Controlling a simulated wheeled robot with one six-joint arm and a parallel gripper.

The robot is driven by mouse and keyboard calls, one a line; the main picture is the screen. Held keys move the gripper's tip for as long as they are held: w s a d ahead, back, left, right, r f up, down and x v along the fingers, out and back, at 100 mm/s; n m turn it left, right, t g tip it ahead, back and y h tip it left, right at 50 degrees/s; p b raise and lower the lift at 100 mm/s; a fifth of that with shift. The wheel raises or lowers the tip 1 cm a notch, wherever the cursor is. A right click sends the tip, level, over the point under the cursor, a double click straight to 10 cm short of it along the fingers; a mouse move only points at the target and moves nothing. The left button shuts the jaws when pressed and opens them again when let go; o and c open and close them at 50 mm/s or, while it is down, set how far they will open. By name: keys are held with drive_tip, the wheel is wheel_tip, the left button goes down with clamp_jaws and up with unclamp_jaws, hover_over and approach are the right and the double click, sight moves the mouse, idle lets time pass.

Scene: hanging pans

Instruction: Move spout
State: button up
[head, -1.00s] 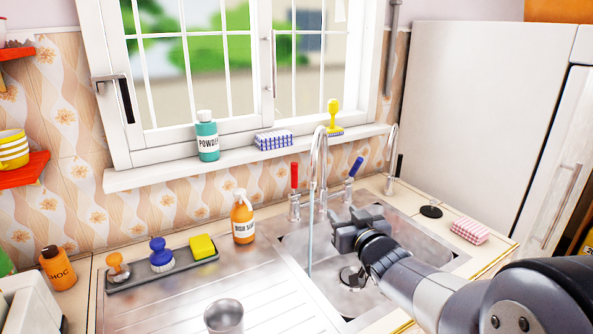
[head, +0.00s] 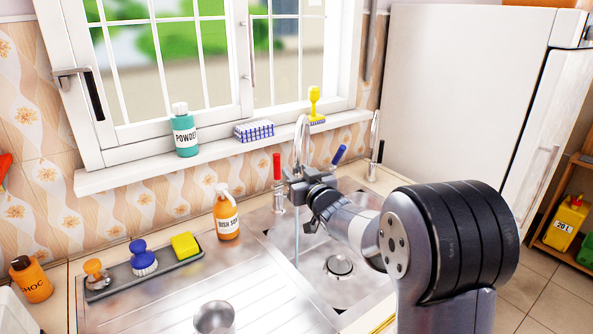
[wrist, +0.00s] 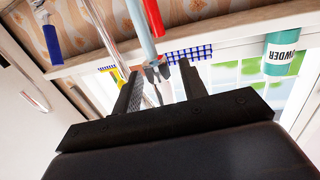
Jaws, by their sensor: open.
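The chrome spout (head: 304,118) arches up over the sink in the head view, with a thin stream of water (head: 296,238) falling from it. My gripper (head: 296,183) is open at the spout's lower outlet end, and partly hides it. In the wrist view, which is upside down, the grey outlet (wrist: 157,73) shows between the open fingers of my gripper (wrist: 158,85). I cannot tell whether either finger touches it. The light blue stream runs from the outlet towards the top of that picture.
A red tap handle (head: 277,168) stands just left of the spout and a blue one (head: 338,155) to its right. A second thin chrome tap (head: 374,145) is further right. An orange soap bottle (head: 227,215) stands left of the sink. The window sill (head: 220,152) runs behind.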

drive_tip(key=shift+w+a, duration=0.2)
drive_tip(key=shift+w, duration=0.3)
clamp_jaws()
idle(0.3)
